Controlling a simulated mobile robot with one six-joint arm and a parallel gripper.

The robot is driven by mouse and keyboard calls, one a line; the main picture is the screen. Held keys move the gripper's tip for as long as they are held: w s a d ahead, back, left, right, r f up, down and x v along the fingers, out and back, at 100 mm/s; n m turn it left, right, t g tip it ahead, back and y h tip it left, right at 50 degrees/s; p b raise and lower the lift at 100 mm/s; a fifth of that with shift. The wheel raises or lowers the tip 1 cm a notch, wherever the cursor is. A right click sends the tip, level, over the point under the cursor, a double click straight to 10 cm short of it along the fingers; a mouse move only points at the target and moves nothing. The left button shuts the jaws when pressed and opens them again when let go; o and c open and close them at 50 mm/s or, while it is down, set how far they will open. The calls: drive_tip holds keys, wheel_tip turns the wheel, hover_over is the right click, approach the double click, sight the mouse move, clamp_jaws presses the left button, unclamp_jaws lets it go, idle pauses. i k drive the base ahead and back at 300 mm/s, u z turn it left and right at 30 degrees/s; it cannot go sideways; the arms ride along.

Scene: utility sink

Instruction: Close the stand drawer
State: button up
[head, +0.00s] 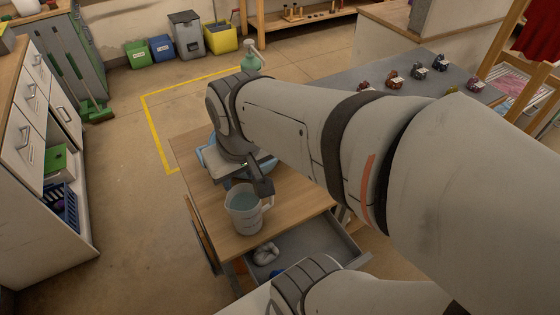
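The stand (188,152) is a small wooden-topped table in the middle of the view. Its grey drawer (318,243) is pulled out at the near right side, with its inside showing. A pale crumpled item (265,253) and a bit of something blue lie in it. My own arm hides part of the drawer's front and near end. My gripper (262,188) is above the stand top, right by the rim of a clear measuring jug (245,212), away from the drawer. Its fingers are small and dark here, so I cannot tell whether they are open or touch the jug.
A grey table (425,72) with several small dark items stands at the right. White cabinets (35,150) line the left. Floor between is clear.

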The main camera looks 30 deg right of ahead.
sight(323, 233)
drive_tip(key=u, duration=0.3)
drive_tip(key=k, duration=1.3)
drive_tip(key=z, duration=0.4)
